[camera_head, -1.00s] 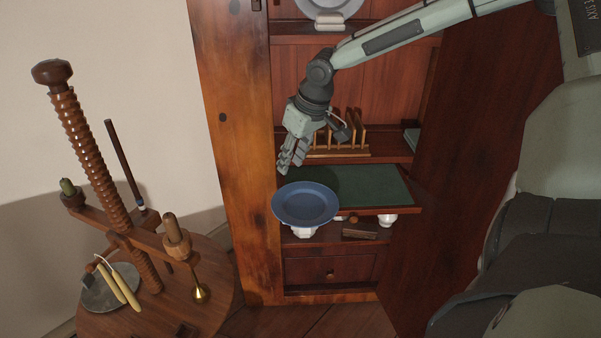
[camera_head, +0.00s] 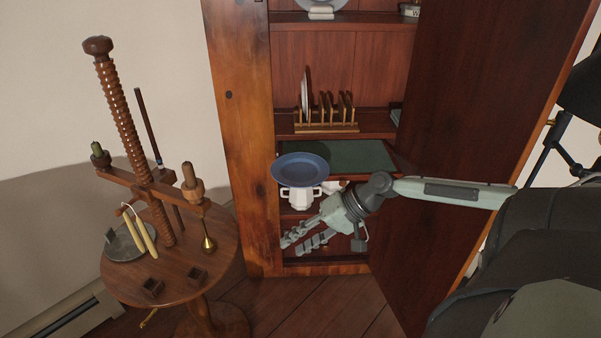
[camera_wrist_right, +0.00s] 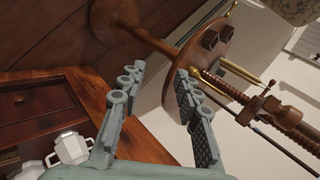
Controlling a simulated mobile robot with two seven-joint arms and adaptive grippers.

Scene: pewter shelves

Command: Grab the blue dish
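The blue dish (camera_head: 300,169) is a round, shallow plate. It sits at the front left corner of the green-topped shelf (camera_head: 350,156) in the cabinet, its rim reaching past the shelf's edge. My right gripper (camera_head: 291,245) is below and in front of the dish, apart from it, with its fingers pointing left. In the right wrist view the gripper (camera_wrist_right: 158,80) is open, with nothing between its fingers. The dish cannot be made out in that view. My left gripper is not in view.
A white handled vessel (camera_head: 300,195) stands just under the dish, and shows in the right wrist view (camera_wrist_right: 70,148). A wooden rack (camera_head: 327,114) stands on the shelf above. The open cabinet door (camera_head: 470,130) is at right. A round table (camera_head: 180,262) with a wooden screw stand is at left.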

